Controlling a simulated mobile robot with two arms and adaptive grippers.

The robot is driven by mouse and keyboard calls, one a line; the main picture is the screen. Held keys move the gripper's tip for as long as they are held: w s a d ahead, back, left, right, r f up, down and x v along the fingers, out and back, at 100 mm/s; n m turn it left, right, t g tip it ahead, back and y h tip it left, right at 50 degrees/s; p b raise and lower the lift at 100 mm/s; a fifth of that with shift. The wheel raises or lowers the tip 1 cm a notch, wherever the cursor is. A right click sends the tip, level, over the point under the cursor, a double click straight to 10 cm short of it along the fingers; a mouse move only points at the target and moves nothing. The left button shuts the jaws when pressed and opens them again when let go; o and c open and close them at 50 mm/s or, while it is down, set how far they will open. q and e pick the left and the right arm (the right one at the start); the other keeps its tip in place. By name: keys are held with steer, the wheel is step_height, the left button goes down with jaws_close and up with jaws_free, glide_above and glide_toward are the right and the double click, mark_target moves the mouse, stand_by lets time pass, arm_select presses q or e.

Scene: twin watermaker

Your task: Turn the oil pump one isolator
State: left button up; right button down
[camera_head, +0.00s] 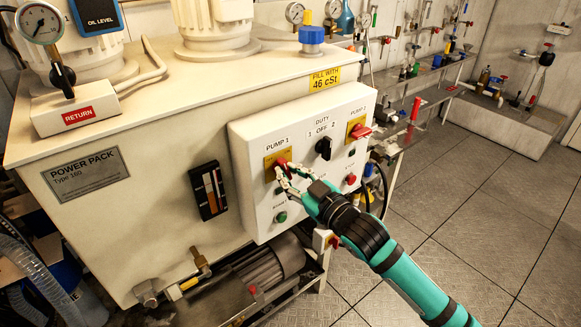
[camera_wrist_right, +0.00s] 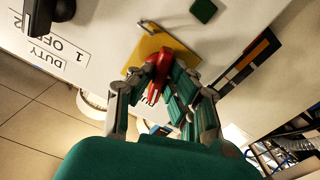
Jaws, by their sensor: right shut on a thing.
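The pump 1 isolator is a red rotary handle on a yellow plate (camera_head: 270,161), on the white control panel (camera_head: 243,150) under the label PUMP 1. My right gripper (camera_head: 284,172) is at this handle and shut on it, with its fingers on both sides. In the right wrist view the red handle (camera_wrist_right: 157,72) shows between the fingers of my right gripper (camera_wrist_right: 162,82), in front of its yellow plate (camera_wrist_right: 135,53). The fingers hide part of the handle, so its exact angle is hard to tell. My left gripper is not in view.
The pump 2 isolator (camera_head: 360,130) and the black duty switch (camera_head: 324,148) are to the right on the same panel. A green button (camera_head: 282,217) and a red button (camera_head: 351,179) are lower down. Open floor (camera_head: 470,210) lies to the right.

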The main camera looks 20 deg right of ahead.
steer(key=shift+m+p, duration=1)
steer(key=shift+m, duration=0.7)
steer(key=c, duration=1.3)
jaws_free()
steer(key=v, duration=1.2)
